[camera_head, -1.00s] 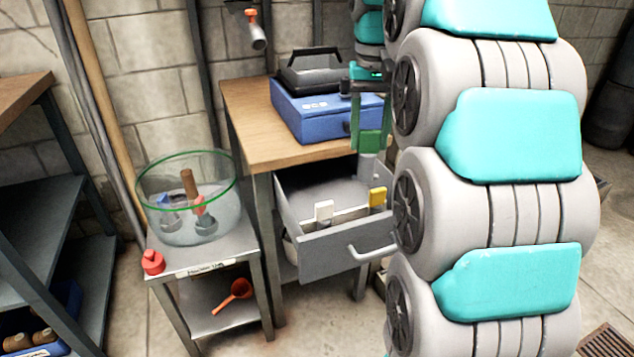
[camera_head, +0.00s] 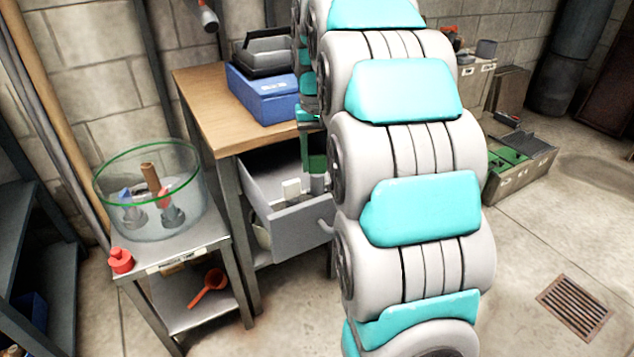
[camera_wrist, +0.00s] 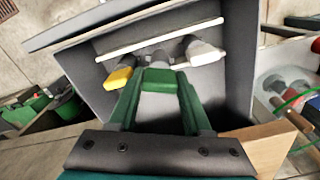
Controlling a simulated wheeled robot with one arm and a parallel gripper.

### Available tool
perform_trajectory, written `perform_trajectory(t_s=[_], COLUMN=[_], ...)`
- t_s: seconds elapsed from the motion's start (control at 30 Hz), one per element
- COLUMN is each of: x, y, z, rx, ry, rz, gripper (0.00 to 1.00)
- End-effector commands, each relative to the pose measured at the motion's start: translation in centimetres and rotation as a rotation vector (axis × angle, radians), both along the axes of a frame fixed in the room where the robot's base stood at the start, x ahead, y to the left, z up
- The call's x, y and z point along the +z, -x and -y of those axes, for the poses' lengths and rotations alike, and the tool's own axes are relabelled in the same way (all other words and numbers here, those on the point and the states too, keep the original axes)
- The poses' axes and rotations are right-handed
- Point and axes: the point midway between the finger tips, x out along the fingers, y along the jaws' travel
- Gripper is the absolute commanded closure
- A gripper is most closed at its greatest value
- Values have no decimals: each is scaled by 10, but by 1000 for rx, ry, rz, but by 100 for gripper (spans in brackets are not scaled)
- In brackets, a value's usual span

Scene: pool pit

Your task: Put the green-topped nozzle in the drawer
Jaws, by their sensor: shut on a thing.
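The grey drawer (camera_head: 300,232) stands open under the wooden bench. My gripper (camera_head: 314,162) is shut on the green-topped nozzle, whose green top shows between the fingers in the wrist view (camera_wrist: 159,79). Its grey body (camera_head: 318,184) points down within the drawer's outline; I cannot tell whether it touches the drawer floor. In the wrist view, a yellow-topped nozzle (camera_wrist: 118,78) lies to its left and a white-topped nozzle (camera_wrist: 206,55) to its right, along a pale divider (camera_wrist: 150,41). My arm hides the drawer's right part in the head view.
A blue case (camera_head: 262,98) sits on the bench top (camera_head: 205,105). A glass bowl (camera_head: 150,205) with nozzles stands on a small metal table at left, beside a red piece (camera_head: 120,260). A red scoop (camera_head: 208,288) lies on its lower shelf. Floor at right is clear around a drain grate (camera_head: 575,308).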

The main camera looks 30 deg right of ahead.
Motion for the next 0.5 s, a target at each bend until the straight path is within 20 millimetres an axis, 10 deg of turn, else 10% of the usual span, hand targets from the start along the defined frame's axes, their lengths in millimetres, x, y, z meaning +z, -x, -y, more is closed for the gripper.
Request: perform_trajectory(t_s=[0.5], x=[-41], y=[-10], z=[7], rx=[-3], ry=[1], rz=[3], gripper=[100])
